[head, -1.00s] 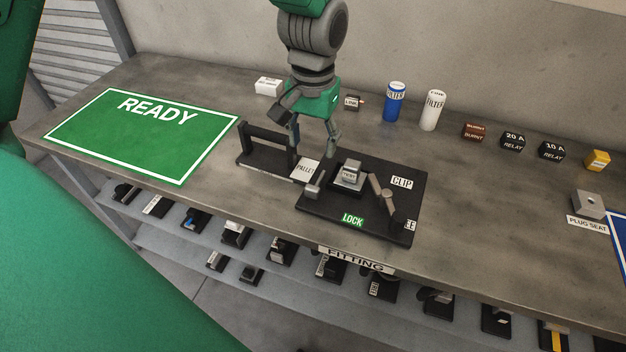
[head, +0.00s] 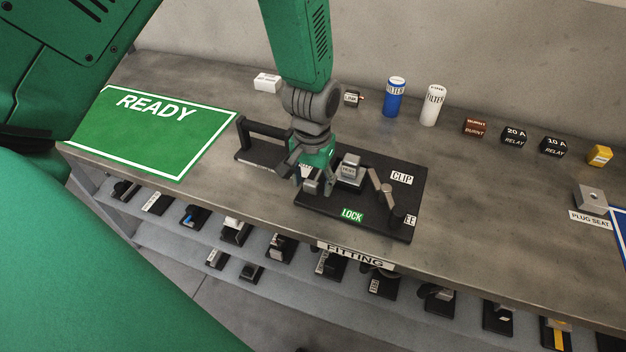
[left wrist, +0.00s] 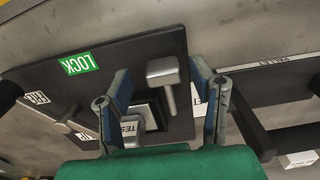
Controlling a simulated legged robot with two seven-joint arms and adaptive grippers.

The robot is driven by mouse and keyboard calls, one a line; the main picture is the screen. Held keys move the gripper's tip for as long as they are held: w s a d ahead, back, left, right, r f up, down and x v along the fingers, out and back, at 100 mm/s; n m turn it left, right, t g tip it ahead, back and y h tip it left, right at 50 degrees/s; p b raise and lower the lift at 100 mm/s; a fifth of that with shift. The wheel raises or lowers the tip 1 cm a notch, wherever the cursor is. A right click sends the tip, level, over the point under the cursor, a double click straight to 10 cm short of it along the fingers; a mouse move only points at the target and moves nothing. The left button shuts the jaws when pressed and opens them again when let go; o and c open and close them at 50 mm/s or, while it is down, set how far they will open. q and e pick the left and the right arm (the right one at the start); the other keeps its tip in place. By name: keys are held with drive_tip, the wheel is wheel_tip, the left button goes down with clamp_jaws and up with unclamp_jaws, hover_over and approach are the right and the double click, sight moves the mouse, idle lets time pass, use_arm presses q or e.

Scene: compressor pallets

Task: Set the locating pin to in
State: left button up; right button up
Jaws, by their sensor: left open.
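The pallet fixture is a dark plate (head: 370,220) with a green LOCK label (head: 352,215). A grey T-shaped handle, which looks like the locating pin (left wrist: 163,70), stands at the plate's edge nearest the PALLET label. In the left wrist view it shows between my two fingers, with gaps on both sides. My left gripper (head: 318,184) is open, pointing down over this handle, and hides much of it in the head view. I cannot tell from these frames whether the pin is in or out. My right gripper is not in view.
A block marked TEST (head: 350,168) and a jointed clip lever (head: 382,188) stand on the plate close to my gripper. A black carry handle (head: 262,134) rises at left. Filters (head: 395,97) and relays stand behind. The green READY mat (head: 150,135) is empty.

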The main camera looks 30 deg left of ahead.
sight(317, 177)
use_arm(q)
clamp_jaws()
drive_tip(key=shift+w+a, duration=0.2)
drive_tip(key=shift+w, duration=0.05)
drive_tip(key=shift+w+a+p, duration=0.2)
drive_tip(key=shift+w+p, duration=0.25)
drive_tip(key=shift+w, duration=0.75)
unclamp_jaws()
drive_tip(key=shift+w+r, duration=0.1)
drive_tip(key=shift+r, duration=0.4)
wheel_tip(317, 177, up, 11)
